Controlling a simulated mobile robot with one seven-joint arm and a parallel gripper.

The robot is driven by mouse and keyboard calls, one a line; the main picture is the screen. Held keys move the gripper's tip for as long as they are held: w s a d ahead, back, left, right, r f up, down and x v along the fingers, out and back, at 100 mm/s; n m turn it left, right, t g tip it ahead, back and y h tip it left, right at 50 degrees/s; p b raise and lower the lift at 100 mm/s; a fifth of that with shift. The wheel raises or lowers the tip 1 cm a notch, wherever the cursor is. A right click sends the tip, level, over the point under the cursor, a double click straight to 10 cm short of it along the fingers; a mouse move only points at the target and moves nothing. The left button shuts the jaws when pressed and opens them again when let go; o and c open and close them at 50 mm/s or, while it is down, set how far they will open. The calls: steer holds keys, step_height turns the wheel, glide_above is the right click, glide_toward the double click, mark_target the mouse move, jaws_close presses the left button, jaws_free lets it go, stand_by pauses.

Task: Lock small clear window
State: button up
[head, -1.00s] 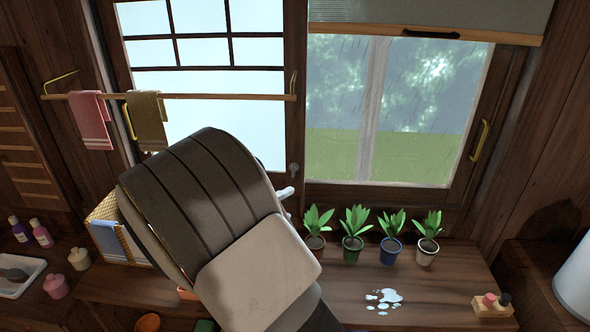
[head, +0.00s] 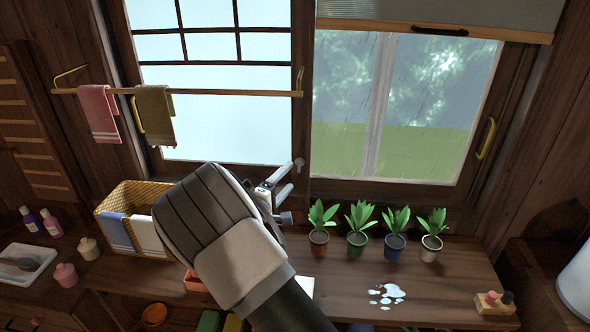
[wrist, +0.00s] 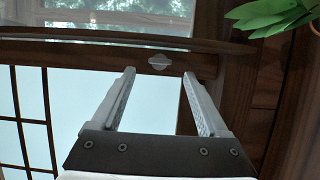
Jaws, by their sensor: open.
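The clear window (head: 338,90) is at the right in the head view, beside a frosted window (head: 215,120). A small metal lock knob (head: 298,163) sits on the dark wooden frame between them, low down. In the wrist view the knob (wrist: 158,62) looks like a flat grey oval plate with a raised middle. My gripper (head: 283,180) is open and empty, just below and left of the knob in the head view. In the wrist view the gripper fingers (wrist: 159,74) point at the frame, with the knob centred between and slightly beyond the tips. No contact shows.
Several potted plants (head: 357,241) stand on the counter (head: 340,285) right of my gripper. A wicker basket (head: 105,205) is at the left. A towel rail (head: 225,93) crosses the frosted window above. A blind (head: 370,14) hangs over the clear window.

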mark_target(299, 166)
steer(key=x, duration=0.5)
